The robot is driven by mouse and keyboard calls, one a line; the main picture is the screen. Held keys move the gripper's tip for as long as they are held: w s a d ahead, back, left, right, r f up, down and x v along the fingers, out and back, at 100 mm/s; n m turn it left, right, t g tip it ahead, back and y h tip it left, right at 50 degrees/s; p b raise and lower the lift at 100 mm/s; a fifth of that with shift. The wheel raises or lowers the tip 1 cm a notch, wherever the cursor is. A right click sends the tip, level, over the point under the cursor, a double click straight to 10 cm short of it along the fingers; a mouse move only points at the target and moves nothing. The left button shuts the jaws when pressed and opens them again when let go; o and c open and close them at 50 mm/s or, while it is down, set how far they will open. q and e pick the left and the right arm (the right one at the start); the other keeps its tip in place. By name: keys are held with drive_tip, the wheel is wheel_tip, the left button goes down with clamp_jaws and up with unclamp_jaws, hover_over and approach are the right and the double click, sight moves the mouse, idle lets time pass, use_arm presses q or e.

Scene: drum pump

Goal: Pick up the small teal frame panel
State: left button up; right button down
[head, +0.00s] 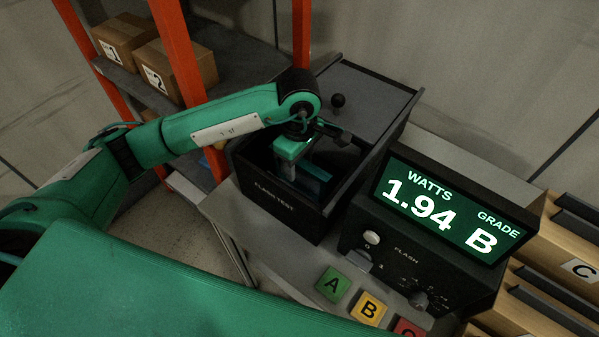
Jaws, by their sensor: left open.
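A small teal panel (315,181) lies inside the open dark box marked FLASH TEST (275,200). Only part of it shows, as the gripper and the box walls cover the rest. My left arm comes in from the left and bends down over the box. My left gripper (290,172) is open and points down into the box, next to the panel. Shadow hides its fingertips, so I cannot tell whether they touch the panel. My right gripper is not in view.
A black tester (430,225) right of the box reads WATTS 1.94, GRADE B. Buttons A (333,284), B (369,306) and a red one stand in front. Wooden slots (560,245) are at the right. An orange rack (180,60) holds cartons (175,70) behind my arm.

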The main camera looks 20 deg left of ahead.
use_arm(q)
clamp_jaws()
